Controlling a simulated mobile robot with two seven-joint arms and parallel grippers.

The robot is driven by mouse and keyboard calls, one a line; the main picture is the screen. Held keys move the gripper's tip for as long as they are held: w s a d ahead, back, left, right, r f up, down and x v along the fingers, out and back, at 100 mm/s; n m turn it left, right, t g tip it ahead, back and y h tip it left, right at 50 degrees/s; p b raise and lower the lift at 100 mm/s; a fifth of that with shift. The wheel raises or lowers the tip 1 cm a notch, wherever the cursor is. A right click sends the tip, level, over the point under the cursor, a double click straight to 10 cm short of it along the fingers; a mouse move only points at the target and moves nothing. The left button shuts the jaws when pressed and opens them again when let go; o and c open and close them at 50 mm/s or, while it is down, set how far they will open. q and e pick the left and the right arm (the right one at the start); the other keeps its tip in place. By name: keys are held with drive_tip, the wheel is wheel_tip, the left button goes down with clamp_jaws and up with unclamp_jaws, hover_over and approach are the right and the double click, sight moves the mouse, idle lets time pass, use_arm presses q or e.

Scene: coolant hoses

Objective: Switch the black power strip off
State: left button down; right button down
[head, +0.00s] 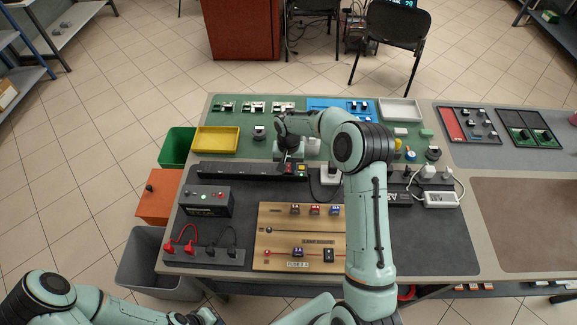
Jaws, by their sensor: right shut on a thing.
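The black power strip (240,170) lies along the back of the dark grey mat, left of the middle of the table. A small red-orange switch (301,168) shows near its right end. Whether the switch is on or off is too small to tell. My left arm crosses the bottom left corner; its gripper is not in view.
A white plug block (330,175) with a black cable stands right of the strip. A yellow tray (215,140) is behind. My right forearm covers the mat's middle.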

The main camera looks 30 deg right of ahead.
drive_tip(key=shift+w+d+g+y, duration=0.2)
drive_tip(key=shift+w+g+y, duration=0.15)
drive_tip(key=shift+g+y, duration=0.4)
drive_tip(key=shift+r+g, duration=0.15)
drive_tip(key=shift+g, duration=0.4)
drive_tip(key=c, duration=1.2)
unclamp_jaws()
drive_tip(key=shift+c, duration=0.2)
drive_tip(key=v, duration=1.3)
drive_tip(key=shift+r, duration=0.15)
drive_tip(key=shift+d, duration=0.1)
